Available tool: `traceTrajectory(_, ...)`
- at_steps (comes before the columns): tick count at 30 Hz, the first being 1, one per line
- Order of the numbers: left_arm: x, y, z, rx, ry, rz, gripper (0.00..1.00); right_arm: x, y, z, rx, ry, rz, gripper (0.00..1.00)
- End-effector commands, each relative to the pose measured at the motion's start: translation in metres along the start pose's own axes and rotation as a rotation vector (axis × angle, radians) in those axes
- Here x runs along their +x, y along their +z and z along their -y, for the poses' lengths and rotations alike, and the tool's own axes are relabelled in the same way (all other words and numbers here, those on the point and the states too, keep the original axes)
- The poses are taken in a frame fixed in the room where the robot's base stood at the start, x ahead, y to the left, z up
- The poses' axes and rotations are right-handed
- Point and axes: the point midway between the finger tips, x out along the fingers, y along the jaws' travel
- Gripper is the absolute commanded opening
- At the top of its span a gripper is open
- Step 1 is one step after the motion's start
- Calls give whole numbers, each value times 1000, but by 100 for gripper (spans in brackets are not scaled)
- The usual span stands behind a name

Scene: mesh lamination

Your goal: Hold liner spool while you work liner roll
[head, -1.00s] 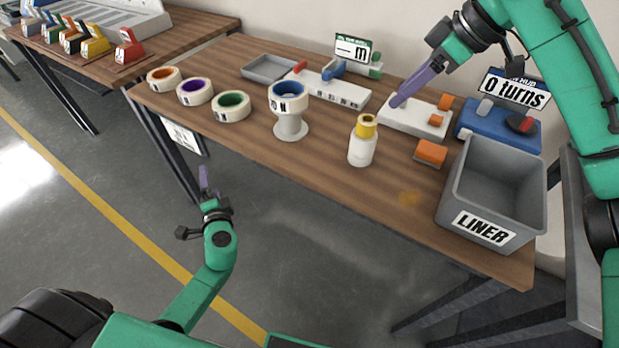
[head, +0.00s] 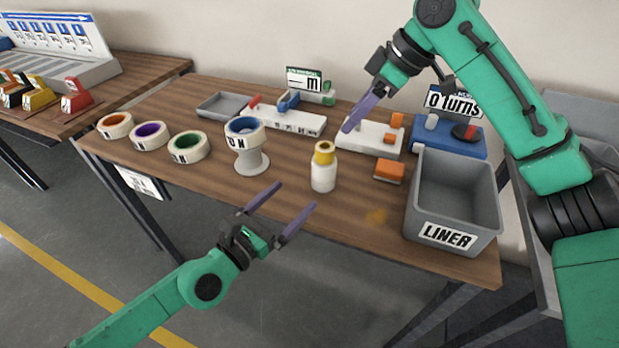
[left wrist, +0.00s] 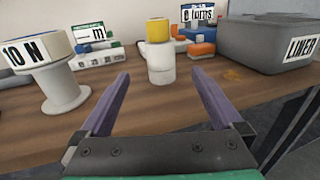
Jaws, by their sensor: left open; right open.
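The roll with a blue core (head: 244,132), its label ending in N, sits on a white flanged spool stand (head: 251,162). In the left wrist view the roll's label (left wrist: 36,50) reads "10 N", and the stand (left wrist: 62,92) is at the left. I cannot tell for sure that this is the liner spool. My left gripper (head: 290,205) is open and empty at the table's front edge, right of and nearer than the stand. In the left wrist view its fingers (left wrist: 158,97) are spread toward the white bottle. My right gripper (head: 362,110) is open above the white block with orange parts (head: 372,138).
A white bottle with yellow cap (head: 323,172) stands mid-table. A grey bin marked LINER (head: 450,205) is at the right. Rolls with orange (head: 115,125), purple (head: 149,136) and green (head: 189,147) cores lie left.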

Motion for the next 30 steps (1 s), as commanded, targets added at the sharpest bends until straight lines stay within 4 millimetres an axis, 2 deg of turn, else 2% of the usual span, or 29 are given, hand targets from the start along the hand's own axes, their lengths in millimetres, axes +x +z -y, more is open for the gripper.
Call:
traceTrajectory(5,31,2,-1,-7,4,6,100,0,0,0,0,0,0,50)
traceTrajectory(12,84,2,0,-5,1,2,100,0,0,0,0,0,0,50)
traceTrajectory(15,99,0,-1,-4,2,0,100,0,0,0,0,0,0,50)
traceTrajectory(18,107,0,-1,-4,1,-1,100,0,0,0,0,0,0,50)
traceTrajectory(25,108,-1,0,-4,1,-2,100,0,0,0,0,0,0,50)
traceTrajectory(26,108,-1,0,-4,1,-2,96,0,0,0,0,0,0,50)
traceTrajectory(30,108,-1,-1,-4,2,-2,43,0,0,0,0,0,0,50)
